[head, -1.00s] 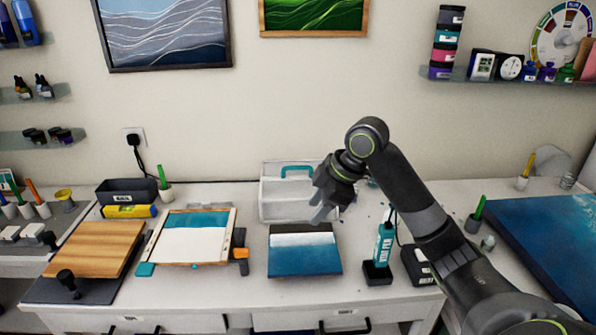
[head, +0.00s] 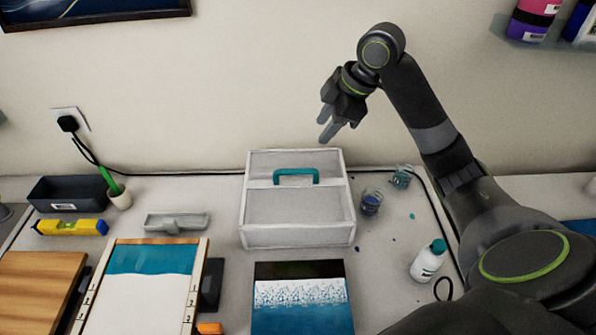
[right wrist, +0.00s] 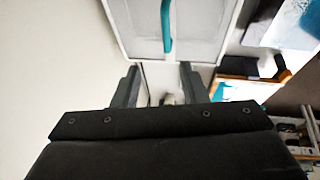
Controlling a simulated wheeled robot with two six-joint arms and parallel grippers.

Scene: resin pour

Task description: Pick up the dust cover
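The dust cover (head: 297,236) is a pale, translucent box with white edges and a teal handle (head: 296,174) on top. It stands on the white table near the wall. My right gripper (head: 327,129) is raised above and behind the cover's back edge, fingers pointing down, apart from it. In the right wrist view the two fingers (right wrist: 158,80) are spread with nothing between them, and the cover (right wrist: 200,45) with its handle (right wrist: 167,28) shows beyond the fingertips. My left gripper is not in view.
A blue and white panel (head: 300,310) lies in front of the cover. Cups (head: 371,201) with blue liquid and a white bottle (head: 428,261) stand to its right. A framed panel (head: 145,285), a yellow level (head: 72,227) and a dark tray (head: 68,193) are to its left.

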